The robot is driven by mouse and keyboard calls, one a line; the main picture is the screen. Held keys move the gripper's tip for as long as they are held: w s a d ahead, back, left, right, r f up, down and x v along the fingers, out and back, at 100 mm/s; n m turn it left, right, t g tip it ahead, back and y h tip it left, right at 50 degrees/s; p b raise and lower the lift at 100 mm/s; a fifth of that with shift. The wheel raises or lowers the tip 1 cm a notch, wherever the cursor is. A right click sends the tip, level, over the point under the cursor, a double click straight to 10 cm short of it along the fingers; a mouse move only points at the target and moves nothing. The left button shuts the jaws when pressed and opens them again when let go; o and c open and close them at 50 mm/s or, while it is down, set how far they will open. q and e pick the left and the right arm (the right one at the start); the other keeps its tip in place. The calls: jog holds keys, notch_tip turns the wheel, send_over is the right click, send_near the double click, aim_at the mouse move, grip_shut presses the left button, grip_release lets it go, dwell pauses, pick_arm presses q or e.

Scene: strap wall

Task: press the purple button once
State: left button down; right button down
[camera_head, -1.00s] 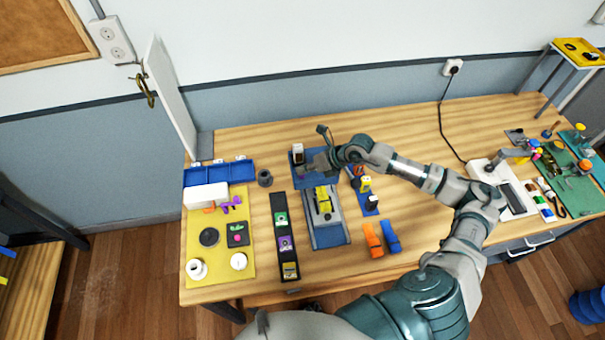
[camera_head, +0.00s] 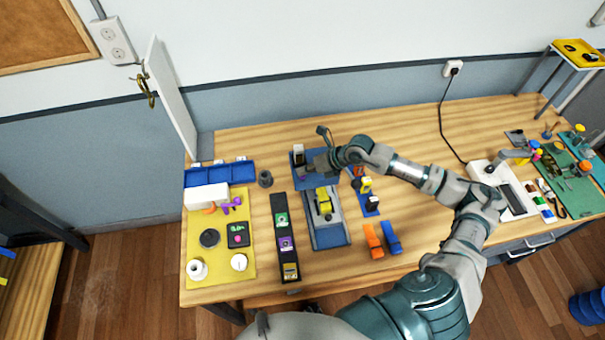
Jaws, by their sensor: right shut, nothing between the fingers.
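A small purple spot (camera_head: 302,178), which looks like the purple button, shows on the blue board (camera_head: 326,183) at the back middle of the table. My right gripper (camera_head: 310,168) reaches in from the right, low over this board. It is shut and empty, with its tips right beside the purple spot. I cannot tell whether they touch it, and the gripper hides part of the board. A white and black block (camera_head: 298,155) stands at the board's far left. My left gripper is not in view.
A black strip (camera_head: 281,212) with green, purple and yellow squares lies in front, beside a blue-grey tray (camera_head: 330,237) holding a yellow thing. A yellow mat (camera_head: 220,270) with several objects lies at left. Orange (camera_head: 373,240) and blue (camera_head: 391,238) pieces lie at right.

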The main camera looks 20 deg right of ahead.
aim_at(305, 176)
jog(key=shift+d+r+p, duration=0.1)
jog(key=shift+r+p, duration=0.2)
jog(key=shift+r, duration=0.4)
jog(key=shift+r+p, duration=1.55)
jog(key=shift+r, duration=1)
jog(key=shift+f, duration=0.1)
